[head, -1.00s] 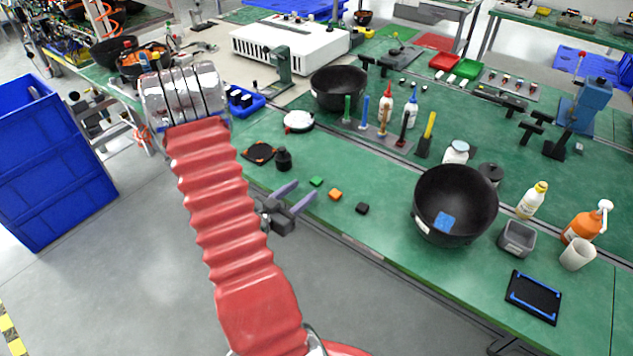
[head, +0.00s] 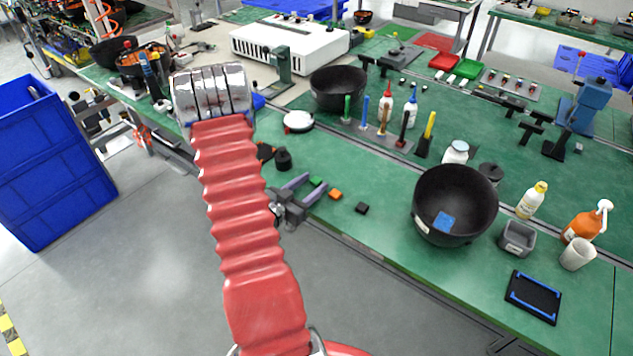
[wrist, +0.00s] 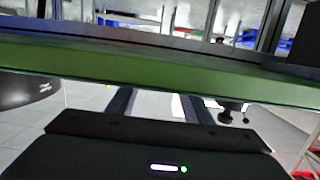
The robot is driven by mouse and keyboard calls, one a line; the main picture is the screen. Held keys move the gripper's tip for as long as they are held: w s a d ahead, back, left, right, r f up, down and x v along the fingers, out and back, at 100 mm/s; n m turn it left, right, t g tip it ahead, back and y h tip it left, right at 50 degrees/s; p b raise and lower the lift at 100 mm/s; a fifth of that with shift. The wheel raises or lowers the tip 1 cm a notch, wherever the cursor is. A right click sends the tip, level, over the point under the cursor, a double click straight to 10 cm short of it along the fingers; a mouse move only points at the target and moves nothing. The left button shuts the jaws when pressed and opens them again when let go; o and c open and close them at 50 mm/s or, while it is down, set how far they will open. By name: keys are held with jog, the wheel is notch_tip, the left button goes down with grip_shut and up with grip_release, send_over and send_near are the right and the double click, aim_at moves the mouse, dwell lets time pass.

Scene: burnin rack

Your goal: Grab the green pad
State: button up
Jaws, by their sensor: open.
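The green pad (head: 316,181) is a small flat block near the front edge of the green bench in the head view. My gripper (head: 313,186) is at that edge, its two pale purple fingers open and apart. In the head view the fingertips overlap the area right around the green pad. I cannot tell whether they touch it or are above it. In the wrist view, a green band like the bench edge crosses the picture above my dark gripper body, and I cannot make out the pad there.
An orange pad (head: 335,194) and a black pad (head: 361,208) lie to the right of the green pad. A small black jar (head: 283,159) stands to the left. A large black bowl (head: 455,205) with a blue pad (head: 444,221) in it stands further right.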

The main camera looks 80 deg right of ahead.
jog(key=shift+c, duration=0.3)
jog(key=c, duration=1.1)
jog(key=shift+o, duration=0.2)
notch_tip(320, 180, up, 10)
